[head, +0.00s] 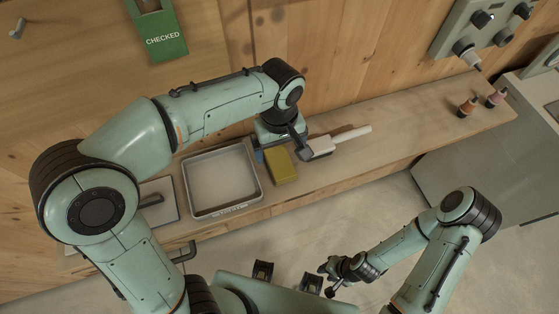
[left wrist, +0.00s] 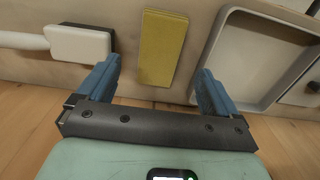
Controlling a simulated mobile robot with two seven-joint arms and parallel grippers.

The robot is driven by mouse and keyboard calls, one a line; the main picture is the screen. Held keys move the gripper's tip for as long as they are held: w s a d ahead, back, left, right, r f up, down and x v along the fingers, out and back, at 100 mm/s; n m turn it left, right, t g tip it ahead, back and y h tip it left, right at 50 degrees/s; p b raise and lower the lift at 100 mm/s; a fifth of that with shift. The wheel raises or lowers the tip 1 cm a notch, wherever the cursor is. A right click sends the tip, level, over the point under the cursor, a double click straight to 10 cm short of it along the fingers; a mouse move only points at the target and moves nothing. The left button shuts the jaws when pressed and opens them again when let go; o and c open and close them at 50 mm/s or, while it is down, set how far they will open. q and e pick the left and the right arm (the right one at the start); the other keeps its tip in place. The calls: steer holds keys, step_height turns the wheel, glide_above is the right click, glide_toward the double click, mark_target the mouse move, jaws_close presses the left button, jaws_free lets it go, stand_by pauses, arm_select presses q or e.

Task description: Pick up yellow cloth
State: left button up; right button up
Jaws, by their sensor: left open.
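The yellow cloth (head: 281,165) lies as a flat, folded-looking rectangle on the wooden counter, between a grey tray and a white-headed brush. In the left wrist view the cloth (left wrist: 162,48) is framed between the two blue fingers and lies beyond their tips. My left gripper (head: 272,152) is over the counter at the cloth's back edge, and its body hides part of that area. The left wrist view shows this gripper (left wrist: 156,78) open, with nothing between its fingers. My right gripper (head: 332,277) is low in the head view, away from the counter; its jaws are not clear.
The grey tray (head: 222,208) stands left of the cloth. The brush (head: 322,146) lies close on its right, handle pointing right. Two small bottles (head: 468,106) stand at the far right. The counter between brush and bottles is clear. A wooden wall (head: 345,45) rises behind.

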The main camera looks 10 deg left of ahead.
mark_target(279, 160)
arm_select(q)
step_height(279, 160, down, 5)
steer(key=shift+w+f, duration=0.1)
arm_select(e)
steer(key=shift+s+f, duration=0.1)
steer(key=shift+f, duration=0.15)
